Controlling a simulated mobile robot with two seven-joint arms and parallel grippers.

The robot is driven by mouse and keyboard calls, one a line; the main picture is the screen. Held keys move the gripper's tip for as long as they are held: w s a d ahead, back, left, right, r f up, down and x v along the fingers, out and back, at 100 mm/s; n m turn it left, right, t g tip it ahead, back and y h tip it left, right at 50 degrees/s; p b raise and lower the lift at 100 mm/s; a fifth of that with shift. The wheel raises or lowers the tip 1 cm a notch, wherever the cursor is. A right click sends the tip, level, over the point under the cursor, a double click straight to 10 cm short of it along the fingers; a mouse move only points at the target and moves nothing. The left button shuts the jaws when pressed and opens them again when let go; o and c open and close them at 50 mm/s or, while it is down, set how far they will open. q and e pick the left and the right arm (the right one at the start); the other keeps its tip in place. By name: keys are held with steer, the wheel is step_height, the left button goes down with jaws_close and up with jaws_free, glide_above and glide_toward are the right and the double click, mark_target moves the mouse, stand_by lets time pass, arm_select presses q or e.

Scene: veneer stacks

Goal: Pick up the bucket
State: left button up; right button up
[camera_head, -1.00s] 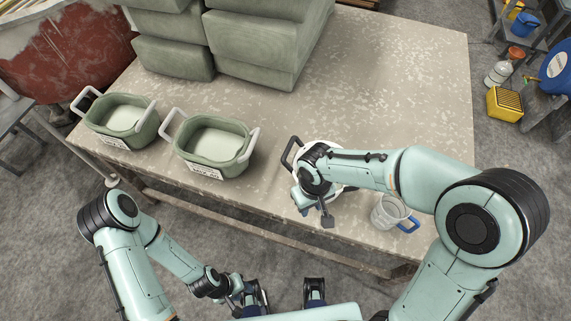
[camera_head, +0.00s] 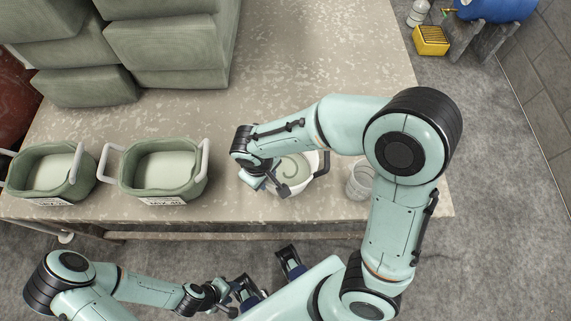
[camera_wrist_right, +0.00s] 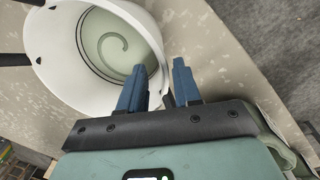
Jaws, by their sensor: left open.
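The bucket (camera_head: 292,172) is white with a pale inside marked by a dark spiral. It stands on the table, and a black handle (camera_head: 322,168) shows on its right. My right gripper (camera_head: 268,187) is at the bucket's left side and partly hides it. In the right wrist view, the bucket (camera_wrist_right: 50,45) lies up and left. My right gripper (camera_wrist_right: 159,72) is open there, one blue finger over the bucket's inside and the other outside the rim. My left gripper (camera_head: 266,272) is open and empty in front of the table.
Two green tubs, a left one (camera_head: 45,197) and a right one (camera_head: 165,192), stand left of the bucket. A clear mug (camera_head: 357,190) is close on its right. Large green blocks (camera_head: 165,65) are stacked at the back left. The table (camera_head: 320,60) is clear behind the bucket.

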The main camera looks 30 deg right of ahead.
mark_target(268, 185)
steer(key=f, duration=0.5)
steer(key=shift+d+f+b, duration=0.1)
steer(key=shift+d+b, duration=0.2)
jaws_close()
steer(key=shift+w, duration=0.1)
stand_by(0.9)
